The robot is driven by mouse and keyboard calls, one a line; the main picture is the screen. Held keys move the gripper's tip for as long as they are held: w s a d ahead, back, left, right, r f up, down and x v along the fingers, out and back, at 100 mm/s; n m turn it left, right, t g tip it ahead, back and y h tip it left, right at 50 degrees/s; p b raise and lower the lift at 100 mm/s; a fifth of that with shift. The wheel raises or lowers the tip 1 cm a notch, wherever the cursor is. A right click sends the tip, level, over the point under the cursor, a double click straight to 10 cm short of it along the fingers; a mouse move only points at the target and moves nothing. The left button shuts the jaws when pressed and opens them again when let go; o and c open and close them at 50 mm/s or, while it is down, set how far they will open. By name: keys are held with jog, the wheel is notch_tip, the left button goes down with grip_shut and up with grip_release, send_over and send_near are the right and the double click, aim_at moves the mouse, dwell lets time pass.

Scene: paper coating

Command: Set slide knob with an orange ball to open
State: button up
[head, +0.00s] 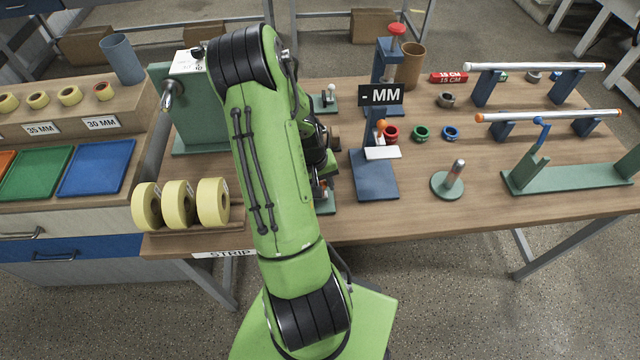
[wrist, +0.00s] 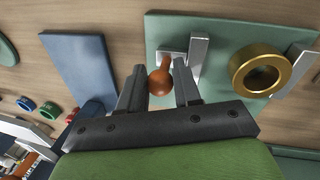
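The slide knob's orange ball (wrist: 160,83) sits between the two fingers of my gripper (wrist: 160,85) in the wrist view. A short orange-brown stem runs from the ball to a grey metal block on a green plate (wrist: 220,30). The fingers stand apart on either side of the ball, with narrow gaps showing, so my gripper looks open. In the head view my arm hides most of this spot. The green plate's edge (head: 326,205) and a small orange part (head: 322,183) show just right of my arm.
A brass ring (wrist: 260,70) sits on the green plate close to the right finger. A blue stand (head: 375,178) with an MM sign is right of my arm; another orange ball (head: 381,124) is on it. Tape rolls (head: 178,204) stand left. Colored rings (head: 421,132) lie further right.

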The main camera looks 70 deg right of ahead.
jog(key=o, duration=0.3)
notch_tip(320, 180, up, 16)
jog(key=w+a+p, duration=0.1)
jog(key=w+p, duration=0.1)
jog(key=shift+w+a+f, duration=0.15)
jog(key=shift+a+f, duration=0.1)
jog(key=shift+a, duration=0.15)
